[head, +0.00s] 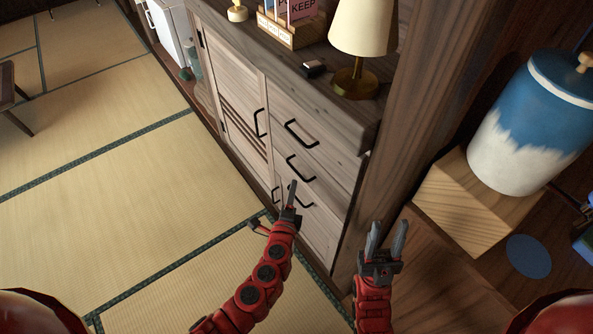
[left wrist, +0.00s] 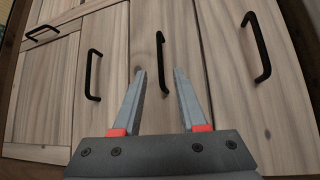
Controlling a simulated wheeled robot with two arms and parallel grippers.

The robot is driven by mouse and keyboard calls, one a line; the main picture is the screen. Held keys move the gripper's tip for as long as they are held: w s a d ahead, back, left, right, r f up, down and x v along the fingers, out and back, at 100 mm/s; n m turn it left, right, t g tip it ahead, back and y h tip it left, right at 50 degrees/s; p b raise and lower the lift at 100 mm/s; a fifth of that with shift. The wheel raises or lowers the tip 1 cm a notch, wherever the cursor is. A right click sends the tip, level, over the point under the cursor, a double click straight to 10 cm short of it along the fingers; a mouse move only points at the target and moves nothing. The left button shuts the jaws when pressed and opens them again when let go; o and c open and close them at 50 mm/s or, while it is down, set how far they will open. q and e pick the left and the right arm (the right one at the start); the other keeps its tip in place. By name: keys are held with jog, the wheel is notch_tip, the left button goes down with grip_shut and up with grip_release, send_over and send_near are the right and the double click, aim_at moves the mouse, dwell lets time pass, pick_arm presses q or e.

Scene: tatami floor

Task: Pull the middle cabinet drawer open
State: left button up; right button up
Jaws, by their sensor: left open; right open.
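The wooden cabinet (head: 335,140) has its drawers shut. The middle drawer's black handle (head: 300,168) sits below the top drawer's handle (head: 301,132). My left gripper (head: 292,187) is open and empty, in front of the cabinet, just below the middle handle in the head view. In the left wrist view, what looks like the middle handle (left wrist: 161,63) lies between and beyond the open fingertips of my left gripper (left wrist: 159,72). I cannot tell how far off it is. My right gripper (head: 387,232) is open and empty, right of the cabinet front.
A lamp (head: 360,30), a small dark box (head: 313,68) and a sorter (head: 290,32) stand on the cabinet top. A wooden post (head: 405,120) rises beside it. A blue and white jar (head: 525,130) stands on a wooden block (head: 465,210).

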aim_at(296, 170)
pick_arm(q)
jog(key=b+x, duration=0.1)
jog(key=x, duration=0.8)
jog(key=shift+w+d+b, duration=0.1)
jog(key=shift+b, duration=0.2)
jog(key=shift+c, duration=0.2)
grip_shut()
dwell(0.8)
